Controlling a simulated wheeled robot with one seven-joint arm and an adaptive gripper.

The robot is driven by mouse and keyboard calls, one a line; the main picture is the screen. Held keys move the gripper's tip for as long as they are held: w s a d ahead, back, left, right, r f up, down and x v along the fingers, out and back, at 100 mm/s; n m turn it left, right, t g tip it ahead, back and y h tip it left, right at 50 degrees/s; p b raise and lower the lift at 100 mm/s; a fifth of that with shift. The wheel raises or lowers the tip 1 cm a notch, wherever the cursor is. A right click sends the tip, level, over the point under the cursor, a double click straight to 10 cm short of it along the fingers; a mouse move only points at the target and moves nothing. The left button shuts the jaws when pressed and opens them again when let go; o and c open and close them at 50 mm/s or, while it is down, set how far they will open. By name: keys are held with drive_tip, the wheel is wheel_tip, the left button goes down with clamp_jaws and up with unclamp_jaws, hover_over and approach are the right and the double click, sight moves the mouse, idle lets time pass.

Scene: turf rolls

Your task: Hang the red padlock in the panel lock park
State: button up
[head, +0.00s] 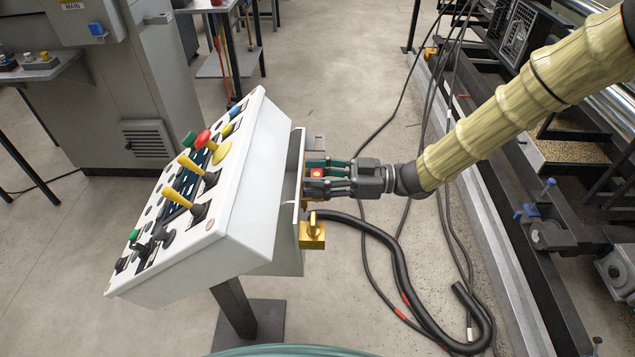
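The red padlock (316,173) shows as a small red block with a yellow spot at the right side of the sloped control panel (262,190). My gripper (318,174) reaches in from the right and is shut on it, with dark green fingers above and below. The padlock's shackle is hidden. A grey bracket or ledge (297,165) on the panel's right side, perhaps the lock park, is just left of the gripper. I cannot tell whether the padlock touches it.
A brass-yellow block with a knob (312,235) sits on the panel's side below my gripper. A thick black hose (395,260) and thin cables hang and lie to the right. Levers and buttons cover the panel face. Machinery stands at the right.

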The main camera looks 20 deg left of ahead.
drive_tip(key=c, duration=0.5)
